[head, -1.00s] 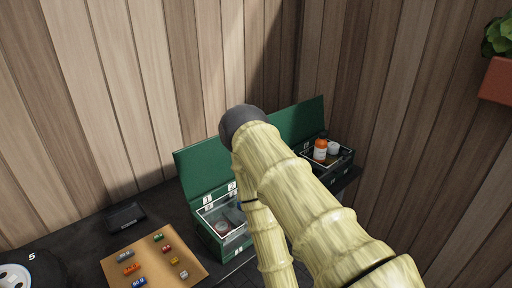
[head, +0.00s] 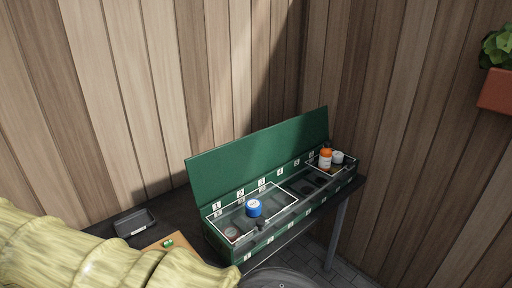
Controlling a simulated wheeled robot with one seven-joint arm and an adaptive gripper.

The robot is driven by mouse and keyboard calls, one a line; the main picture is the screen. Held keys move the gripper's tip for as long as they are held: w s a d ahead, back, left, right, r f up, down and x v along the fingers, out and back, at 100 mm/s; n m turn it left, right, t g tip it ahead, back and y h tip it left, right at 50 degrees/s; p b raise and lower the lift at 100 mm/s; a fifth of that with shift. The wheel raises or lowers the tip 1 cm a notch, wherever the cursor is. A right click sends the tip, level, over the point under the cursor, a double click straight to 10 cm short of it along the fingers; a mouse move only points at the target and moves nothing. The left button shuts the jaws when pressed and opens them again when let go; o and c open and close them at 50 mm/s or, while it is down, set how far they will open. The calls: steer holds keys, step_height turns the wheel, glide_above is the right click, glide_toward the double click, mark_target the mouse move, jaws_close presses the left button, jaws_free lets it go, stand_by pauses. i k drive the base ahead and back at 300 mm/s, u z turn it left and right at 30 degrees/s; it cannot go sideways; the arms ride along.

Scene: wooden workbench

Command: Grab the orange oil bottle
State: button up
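The orange bottle (head: 325,160) has an orange top and a pale label. It stands upright in the far right end of the long open green toolbox (head: 208,240), beside a white round container (head: 337,157). My gripper's fingers do not show in the head view. My pale, ridged arm crosses the lower left, well away from the bottle. Nothing covers the bottle's upper part; its base is partly hidden by the compartment.
The toolbox has numbered compartments and a raised lid (head: 255,152). A blue-topped container (head: 254,208) stands in its left part. A small black tray (head: 134,222) lies on the dark bench to the left. A plant pot (head: 497,92) hangs at right. Wooden walls stand close behind.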

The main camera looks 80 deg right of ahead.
mark_target(325, 153)
steer(key=u, duration=0.5)
steer(key=k, duration=1.75)
steer(key=z, duration=1.65)
